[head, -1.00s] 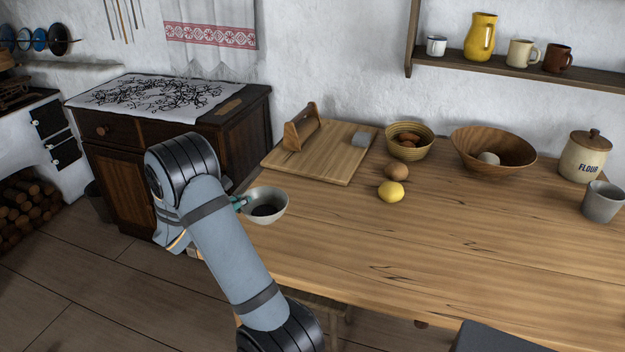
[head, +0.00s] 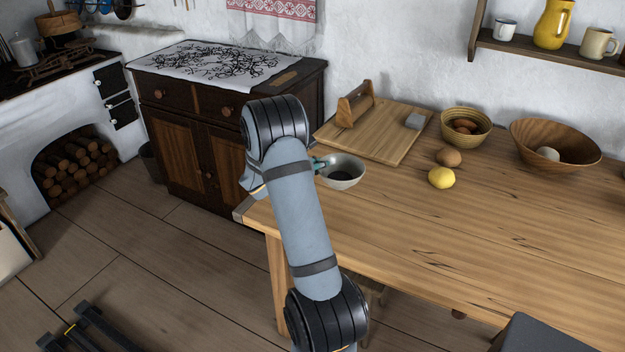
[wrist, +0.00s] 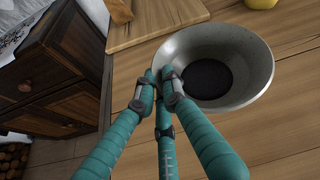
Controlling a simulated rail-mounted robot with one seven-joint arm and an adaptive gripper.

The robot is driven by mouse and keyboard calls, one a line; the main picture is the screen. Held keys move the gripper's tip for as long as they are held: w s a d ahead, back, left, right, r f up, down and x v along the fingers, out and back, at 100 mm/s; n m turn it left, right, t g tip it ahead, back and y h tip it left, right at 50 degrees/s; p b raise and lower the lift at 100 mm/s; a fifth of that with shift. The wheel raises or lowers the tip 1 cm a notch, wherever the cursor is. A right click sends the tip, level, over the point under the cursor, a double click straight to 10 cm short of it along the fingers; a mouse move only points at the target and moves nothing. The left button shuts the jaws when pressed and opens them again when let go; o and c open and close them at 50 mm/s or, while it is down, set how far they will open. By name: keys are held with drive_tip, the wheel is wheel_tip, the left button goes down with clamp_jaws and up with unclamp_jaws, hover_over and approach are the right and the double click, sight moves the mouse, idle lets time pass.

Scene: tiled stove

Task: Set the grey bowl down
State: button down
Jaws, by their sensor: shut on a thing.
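The grey bowl (head: 346,173) is upright at the table's left end, with a dark round patch on its inside bottom. In the wrist view the bowl (wrist: 243,62) fills the upper right. My gripper (wrist: 165,78) is shut on the bowl's near-left rim. In the head view only a bit of my gripper (head: 318,165) shows beside my arm, at the bowl's left side. I cannot tell whether the bowl's base touches the table.
A dark cabinet (head: 190,128) stands left of the table.

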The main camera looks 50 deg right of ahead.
drive_tip(key=shift+w+a+f, duration=0.85)
drive_tip(key=shift+w+a, duration=0.2)
wheel_tip(320, 180, down, 4)
drive_tip(key=shift+f, duration=0.1)
drive_tip(key=c, duration=2.3)
unclamp_jaws()
drive_tip(key=shift+f, duration=0.1)
drive_tip(key=o, duration=0.5)
